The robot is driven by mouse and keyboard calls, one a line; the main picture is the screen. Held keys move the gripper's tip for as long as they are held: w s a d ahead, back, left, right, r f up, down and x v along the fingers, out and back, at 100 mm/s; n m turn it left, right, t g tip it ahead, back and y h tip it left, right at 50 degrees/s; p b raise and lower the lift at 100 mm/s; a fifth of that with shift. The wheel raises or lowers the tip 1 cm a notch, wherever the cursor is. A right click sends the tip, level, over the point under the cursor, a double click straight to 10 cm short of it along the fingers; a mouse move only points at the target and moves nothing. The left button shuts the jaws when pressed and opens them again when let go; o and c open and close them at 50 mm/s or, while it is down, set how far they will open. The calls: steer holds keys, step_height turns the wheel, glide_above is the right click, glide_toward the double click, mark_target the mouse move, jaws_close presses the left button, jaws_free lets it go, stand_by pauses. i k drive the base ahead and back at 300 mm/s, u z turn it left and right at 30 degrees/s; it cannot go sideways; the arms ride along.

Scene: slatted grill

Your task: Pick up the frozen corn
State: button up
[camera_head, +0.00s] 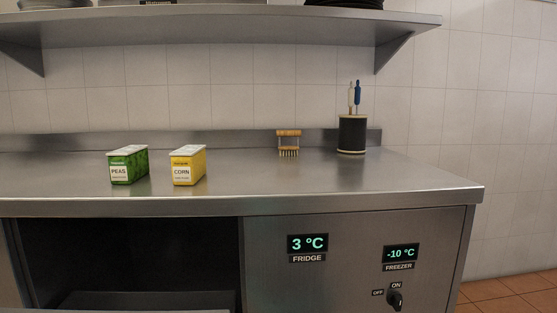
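The frozen corn (188,166) is a yellow box with a white top and a white label reading CORN. It stands upright on the steel counter (270,184), left of the middle of the head view. A green box of peas (128,166) with a white PEAS label stands to its left, with a gap between them. My gripper is not in view, and nothing touches the corn box.
A small wooden-handled brush (288,142) and a dark round holder (352,134) with utensils stand at the back right. A steel shelf (220,24) hangs above. Below are an open dark compartment (130,260) and a fridge-freezer panel (345,270). The counter's right part is clear.

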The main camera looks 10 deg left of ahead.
mark_target(189, 162)
steer(key=z, duration=0.75)
steer(key=i, duration=1)
steer(key=u, duration=2.85)
